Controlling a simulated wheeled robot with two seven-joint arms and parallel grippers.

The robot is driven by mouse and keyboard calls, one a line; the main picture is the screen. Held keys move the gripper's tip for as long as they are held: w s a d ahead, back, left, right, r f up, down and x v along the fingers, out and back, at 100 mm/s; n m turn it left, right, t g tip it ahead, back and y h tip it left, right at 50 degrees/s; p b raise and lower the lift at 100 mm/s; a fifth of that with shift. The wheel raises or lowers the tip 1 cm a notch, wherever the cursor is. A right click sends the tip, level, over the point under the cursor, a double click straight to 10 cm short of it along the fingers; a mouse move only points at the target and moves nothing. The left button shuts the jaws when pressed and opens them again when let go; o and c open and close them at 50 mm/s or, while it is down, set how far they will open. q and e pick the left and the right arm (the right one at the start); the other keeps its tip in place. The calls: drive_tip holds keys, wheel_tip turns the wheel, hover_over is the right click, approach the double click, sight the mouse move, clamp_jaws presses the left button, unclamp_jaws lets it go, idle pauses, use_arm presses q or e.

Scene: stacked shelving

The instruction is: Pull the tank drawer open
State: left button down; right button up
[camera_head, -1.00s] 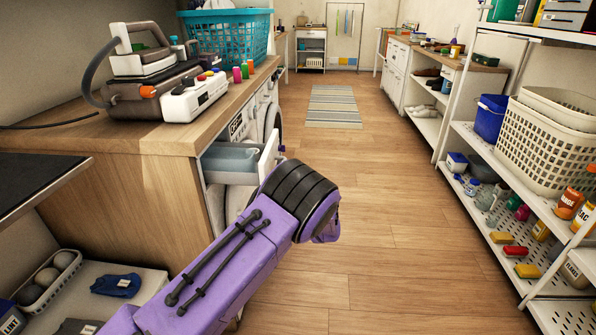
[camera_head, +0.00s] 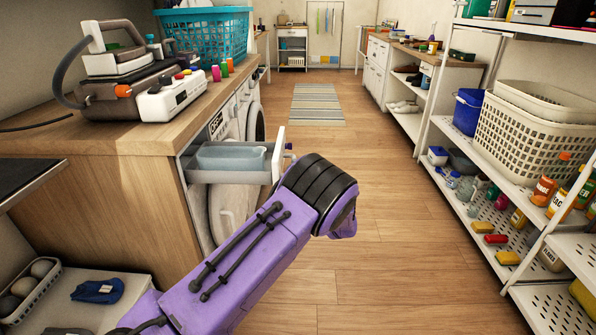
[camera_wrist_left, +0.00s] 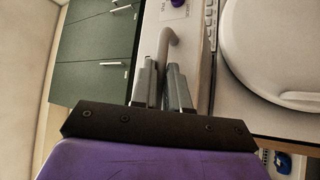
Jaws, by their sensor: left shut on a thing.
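The tank drawer (camera_head: 279,154) stands pulled out from the machine under the wooden counter, with its white front facing the aisle. A blue-grey tank (camera_head: 232,157) sits in it. My left arm reaches in from the bottom in the head view, and its wrist hides the fingers there. In the left wrist view my left gripper (camera_wrist_left: 163,78) is shut on the drawer's grey handle (camera_wrist_left: 172,45), one finger on each side of it. My right gripper is in neither view.
The white machine (camera_head: 249,122) with a round door stands beyond the drawer. A teal basket (camera_head: 207,32) and a steam appliance (camera_head: 130,85) stand on the counter (camera_head: 105,140). Shelving with a cream basket (camera_head: 520,130) lines the right. The wooden floor between is clear.

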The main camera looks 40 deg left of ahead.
use_arm(q)
drive_tip(key=c, duration=1.4)
unclamp_jaws()
drive_tip(key=shift+r, duration=0.1)
drive_tip(key=v, duration=1)
drive_tip(key=shift+d, duration=0.3)
